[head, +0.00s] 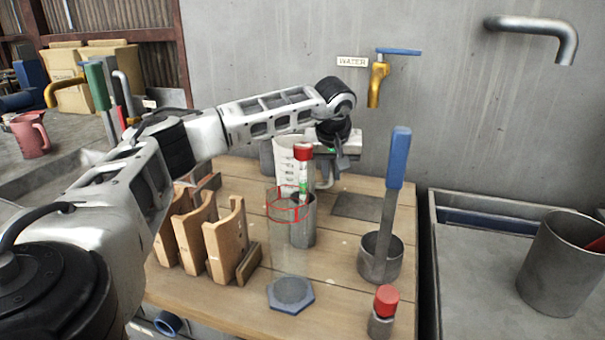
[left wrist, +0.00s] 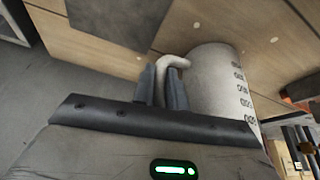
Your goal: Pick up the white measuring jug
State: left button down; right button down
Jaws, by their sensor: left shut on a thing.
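The white measuring jug (head: 284,156) stands upright at the back of the wooden table, partly hidden behind a red-capped tube and my left arm. In the left wrist view, the jug (left wrist: 213,80) shows its pale side with dark markings and its bent handle (left wrist: 172,61). My left gripper (head: 328,172) is at the jug's handle side. In the left wrist view, its fingers (left wrist: 162,88) are closed around the handle. I cannot tell whether the jug's base touches the table. My right gripper is not in view.
In front of the jug stand a grey metal cup (head: 303,232) with the red-capped tube (head: 303,153) and a clear red-marked vessel (head: 280,204). Wooden racks (head: 226,240) are left. A blue-handled tool (head: 398,158) stands in a metal pot (head: 380,262). A brass tap (head: 377,85) is above.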

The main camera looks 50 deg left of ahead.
pick_arm(q)
jog(key=shift+w+r, duration=0.1)
jog(key=shift+r, duration=0.2)
notch_tip(320, 180, up, 18)
jog(key=p, duration=0.2)
jog(key=shift+f, duration=0.15)
dwell(0.3)
